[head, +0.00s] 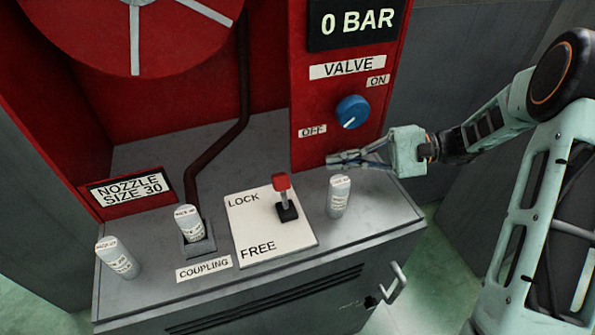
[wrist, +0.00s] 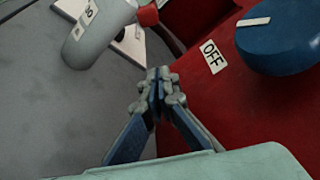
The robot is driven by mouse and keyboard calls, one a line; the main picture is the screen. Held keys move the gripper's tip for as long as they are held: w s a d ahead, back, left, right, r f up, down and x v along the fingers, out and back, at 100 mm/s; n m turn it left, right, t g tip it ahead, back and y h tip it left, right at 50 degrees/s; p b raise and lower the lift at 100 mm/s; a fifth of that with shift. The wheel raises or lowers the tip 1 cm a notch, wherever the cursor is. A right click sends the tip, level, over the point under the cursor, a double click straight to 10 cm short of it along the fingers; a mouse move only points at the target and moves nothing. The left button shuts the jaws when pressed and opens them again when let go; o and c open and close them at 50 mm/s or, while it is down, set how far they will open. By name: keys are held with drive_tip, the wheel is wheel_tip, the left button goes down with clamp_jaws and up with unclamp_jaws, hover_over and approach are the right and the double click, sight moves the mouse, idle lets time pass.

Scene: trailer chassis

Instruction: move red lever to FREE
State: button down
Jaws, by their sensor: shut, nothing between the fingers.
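The red lever (head: 282,182) stands on a black base on a white plate (head: 270,240) on the grey cabinet top. The plate reads LOCK at its far end and FREE at its near end. The lever stands near the far right of the plate, at the LOCK end.
A white cylinder (head: 339,196) stands right of the lever, close to my gripper; it also shows in the wrist view (wrist: 98,35). The blue valve knob (head: 352,111) is above my gripper. Other white cylinders (head: 188,222) (head: 117,257) stand at left. A handle (head: 394,283) sticks out of the cabinet front.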

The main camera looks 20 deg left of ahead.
sight(283, 191)
drive_tip(key=x, duration=1)
drive_tip(key=shift+s+a+f+p, duration=0.1)
drive_tip(key=shift+s+a+p, duration=0.05)
drive_tip(key=shift+p, duration=0.25)
drive_tip(key=shift+s+d+r, duration=0.75)
drive_tip(key=shift+d+r, duration=0.05)
drive_tip(key=shift+d, duration=0.15)
drive_tip(key=shift+s+d+r+p, duration=0.2)
drive_tip(key=shift+s+d+p, duration=0.15)
drive_tip(key=shift+s, duration=0.1)
drive_tip(key=shift+d+f+b, duration=0.1)
drive_tip(key=shift+b, duration=0.5)
drive_tip(key=shift+s+d+n+b, duration=0.15)
drive_tip(key=shift+n+b, duration=0.45)
drive_tip(key=shift+b, duration=0.15)
drive_tip(key=shift+s+d+r, duration=0.2)
drive_tip(key=shift+s+r, duration=0.15)
drive_tip(key=shift+r, duration=0.35)
